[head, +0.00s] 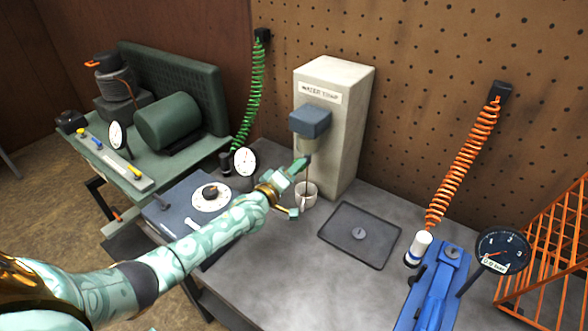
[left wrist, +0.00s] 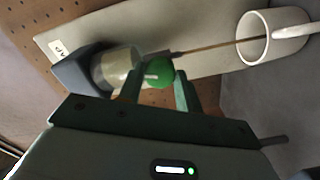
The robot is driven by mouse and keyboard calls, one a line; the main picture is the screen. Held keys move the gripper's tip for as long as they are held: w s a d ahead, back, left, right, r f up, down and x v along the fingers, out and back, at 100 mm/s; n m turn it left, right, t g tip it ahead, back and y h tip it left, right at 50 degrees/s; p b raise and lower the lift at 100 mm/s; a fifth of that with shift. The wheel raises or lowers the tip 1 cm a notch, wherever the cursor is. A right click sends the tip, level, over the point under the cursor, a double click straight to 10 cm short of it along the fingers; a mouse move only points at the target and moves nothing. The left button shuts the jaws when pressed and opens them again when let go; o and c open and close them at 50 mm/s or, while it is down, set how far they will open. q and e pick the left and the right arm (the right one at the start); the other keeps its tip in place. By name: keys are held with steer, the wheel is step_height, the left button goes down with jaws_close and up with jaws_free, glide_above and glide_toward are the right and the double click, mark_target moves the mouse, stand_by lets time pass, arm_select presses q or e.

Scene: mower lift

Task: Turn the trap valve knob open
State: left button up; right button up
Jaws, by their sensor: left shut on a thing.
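The water trap (head: 342,120) is a tall pale box with a blue-grey head (head: 309,121) and a clear bowl below it. The green valve knob (left wrist: 158,73) is under the bowl (left wrist: 120,68) in the left wrist view. My left gripper (left wrist: 158,84) is shut on the knob, one finger on each side. In the head view my left gripper (head: 299,166) is just under the bowl and hides the knob. A thin brown stream (left wrist: 215,46) runs from below the knob into a white mug (head: 306,195), also in the left wrist view (left wrist: 275,36). My right gripper is out of view.
A dark tray (head: 360,235) lies right of the mug. A blue tool (head: 438,285) and a gauge (head: 502,252) are at right, by an orange coiled hose (head: 464,160). A dial box (head: 190,215) and a green compressor (head: 168,122) are at left.

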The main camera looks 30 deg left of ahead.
arm_select(q)
steer(key=shift+n, duration=1.5)
steer(key=o, duration=1)
steer(key=s+p, duration=0.1)
steer(key=s, duration=0.4)
steer(key=s+a+p, duration=0.1)
steer(key=s, duration=0.4)
steer(key=s+a+p, duration=0.1)
steer(key=s, duration=0.5)
steer(key=shift+s+a, duration=0.1)
steer(key=shift+a, duration=0.1)
steer(key=shift+s+f, duration=0.1)
